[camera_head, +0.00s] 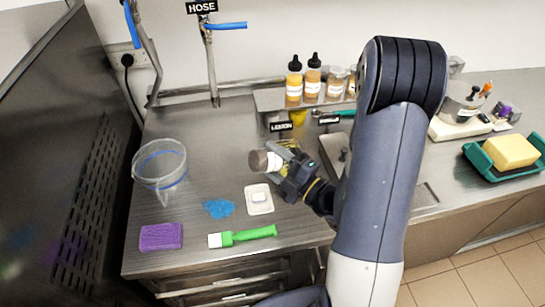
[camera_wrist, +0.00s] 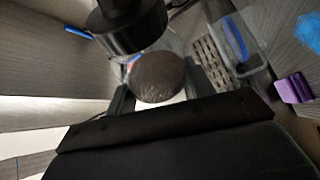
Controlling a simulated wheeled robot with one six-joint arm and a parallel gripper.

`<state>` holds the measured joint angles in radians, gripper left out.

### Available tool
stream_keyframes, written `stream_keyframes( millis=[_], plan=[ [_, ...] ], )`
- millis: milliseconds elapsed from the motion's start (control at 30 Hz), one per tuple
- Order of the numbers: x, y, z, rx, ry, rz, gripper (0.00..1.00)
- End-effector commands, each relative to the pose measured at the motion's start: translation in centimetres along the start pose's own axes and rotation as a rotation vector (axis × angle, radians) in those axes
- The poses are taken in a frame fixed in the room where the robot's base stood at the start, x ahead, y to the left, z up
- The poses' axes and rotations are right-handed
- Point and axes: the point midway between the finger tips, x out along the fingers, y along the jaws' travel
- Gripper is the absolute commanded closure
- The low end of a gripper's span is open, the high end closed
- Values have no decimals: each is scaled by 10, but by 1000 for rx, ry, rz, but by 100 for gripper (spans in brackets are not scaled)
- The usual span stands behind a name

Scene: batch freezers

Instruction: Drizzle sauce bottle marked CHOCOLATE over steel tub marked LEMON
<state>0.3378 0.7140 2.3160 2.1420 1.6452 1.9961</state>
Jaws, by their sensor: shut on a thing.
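My gripper (camera_head: 277,164) is shut on a bottle (camera_head: 257,161) with a dark brown end and a white band, held tilted on its side with the dark end to the left. No marking on it is legible. Its round brown end also shows in the wrist view (camera_wrist: 157,78). A black LEMON sign (camera_head: 281,126) stands just behind my gripper. Yellow shows beneath and behind the gripper, probably the contents of the steel tub there. The gripper hides most of that spot, and the tub's rim cannot be made out.
A raised shelf behind holds bottles with black tips (camera_head: 294,82) and jars (camera_head: 337,84). A clear pitcher (camera_head: 160,166), purple sponge (camera_head: 161,237), green-handled brush (camera_head: 243,236), white dish (camera_head: 259,207) and blue spill (camera_head: 218,208) lie on the left counter. My arm hides the middle right.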

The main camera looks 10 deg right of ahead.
Motion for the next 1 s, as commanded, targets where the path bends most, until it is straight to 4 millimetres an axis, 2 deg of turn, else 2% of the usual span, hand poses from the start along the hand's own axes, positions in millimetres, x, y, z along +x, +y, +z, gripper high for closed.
stream_keyframes(
  millis=[267,1000],
  plan=[
    [0,2,0,-11,0,-3,77],
    [4,24,-8,-354,0,-145,77]
  ],
)
